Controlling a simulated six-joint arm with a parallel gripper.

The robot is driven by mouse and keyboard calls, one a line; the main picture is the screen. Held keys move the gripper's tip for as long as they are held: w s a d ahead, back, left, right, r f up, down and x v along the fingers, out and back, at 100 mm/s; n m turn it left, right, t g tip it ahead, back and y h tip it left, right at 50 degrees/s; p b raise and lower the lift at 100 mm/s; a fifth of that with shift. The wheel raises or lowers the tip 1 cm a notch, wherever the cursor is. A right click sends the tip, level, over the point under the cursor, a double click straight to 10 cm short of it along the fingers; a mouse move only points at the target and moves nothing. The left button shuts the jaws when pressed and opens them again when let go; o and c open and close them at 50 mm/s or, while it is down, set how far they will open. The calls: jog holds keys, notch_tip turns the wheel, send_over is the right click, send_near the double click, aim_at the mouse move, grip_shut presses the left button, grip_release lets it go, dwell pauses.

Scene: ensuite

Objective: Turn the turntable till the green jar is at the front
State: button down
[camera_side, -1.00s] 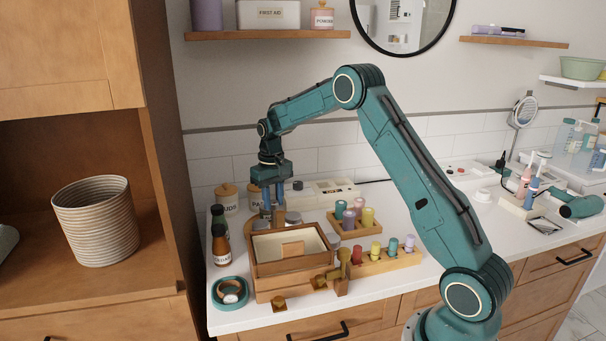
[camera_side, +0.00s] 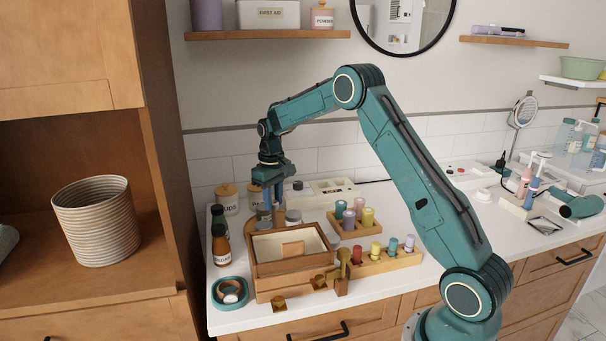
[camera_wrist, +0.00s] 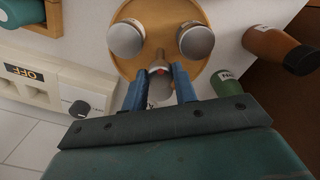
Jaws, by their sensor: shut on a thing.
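The turntable (camera_wrist: 176,12) is a round wooden disc behind the open-topped wooden box, mostly hidden in the side view. In the wrist view, two jars with grey lids, a left jar (camera_wrist: 126,38) and a right jar (camera_wrist: 196,40), stand on it. Another pale round top (camera_wrist: 160,90) shows between my fingers. In the side view my gripper (camera_side: 271,200) is among the jars. The jars' body colours are hidden, so I cannot tell which is green.
The wooden box (camera_side: 290,265) stands in front of the turntable. A brown bottle (camera_side: 221,246) and a green labelled bottle (camera_wrist: 229,84) stand close by. A rack of coloured bottles (camera_side: 370,221) is to the right. Wall and canisters (camera_side: 227,198) lie behind.

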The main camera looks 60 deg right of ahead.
jog(key=shift+n, duration=4.5)
jog(key=shift+w+r+n, duration=0.1)
jog(key=shift+n, duration=4.3)
jog(key=c, duration=1.1)
grip_release()
jog(key=shift+d, duration=0.1)
